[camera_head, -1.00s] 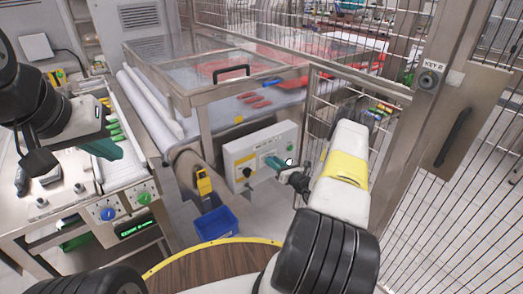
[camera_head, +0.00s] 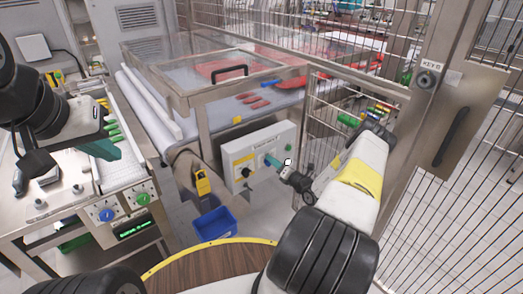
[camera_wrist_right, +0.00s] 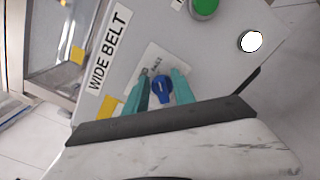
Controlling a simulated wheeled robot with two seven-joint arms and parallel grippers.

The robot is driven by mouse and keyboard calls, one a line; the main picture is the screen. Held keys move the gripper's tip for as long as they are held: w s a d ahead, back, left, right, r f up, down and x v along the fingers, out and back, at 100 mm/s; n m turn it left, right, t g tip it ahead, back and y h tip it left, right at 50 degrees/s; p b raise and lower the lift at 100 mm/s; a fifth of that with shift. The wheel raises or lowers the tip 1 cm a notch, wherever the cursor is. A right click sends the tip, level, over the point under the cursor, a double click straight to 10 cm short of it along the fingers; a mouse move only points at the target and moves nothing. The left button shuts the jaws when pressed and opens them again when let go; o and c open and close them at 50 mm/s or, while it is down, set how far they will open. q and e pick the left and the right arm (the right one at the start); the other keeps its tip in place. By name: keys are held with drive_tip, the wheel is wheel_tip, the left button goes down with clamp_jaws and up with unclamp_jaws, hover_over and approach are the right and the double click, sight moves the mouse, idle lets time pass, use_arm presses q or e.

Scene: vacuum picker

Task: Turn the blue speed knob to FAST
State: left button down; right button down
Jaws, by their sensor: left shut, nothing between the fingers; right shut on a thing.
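A blue knob (camera_wrist_right: 161,88) sits on a light plate on a grey control box (camera_head: 240,158) labelled WIDE BELT. My right gripper (camera_wrist_right: 160,80) has its teal fingers on either side of this knob and is shut on it. In the head view, the right gripper (camera_head: 270,160) hides the knob against the box front. The small print by the knob is too blurred to read surely. My left gripper (camera_head: 112,150) is shut and empty, over the narrow conveyor at the left. Another blue knob (camera_head: 106,215) is on that conveyor's front panel.
The box also carries a green button (camera_wrist_right: 204,6), a white button (camera_wrist_right: 252,41) and a black knob (camera_head: 245,172). A yellow device (camera_head: 202,182) and a blue bin (camera_head: 214,224) are below left. A mesh fence and a metal gate post (camera_head: 412,120) stand close on the right.

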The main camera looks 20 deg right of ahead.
drive_tip(key=shift+f, duration=0.1)
drive_tip(key=c, duration=1.4)
unclamp_jaws()
drive_tip(key=v, duration=0.8)
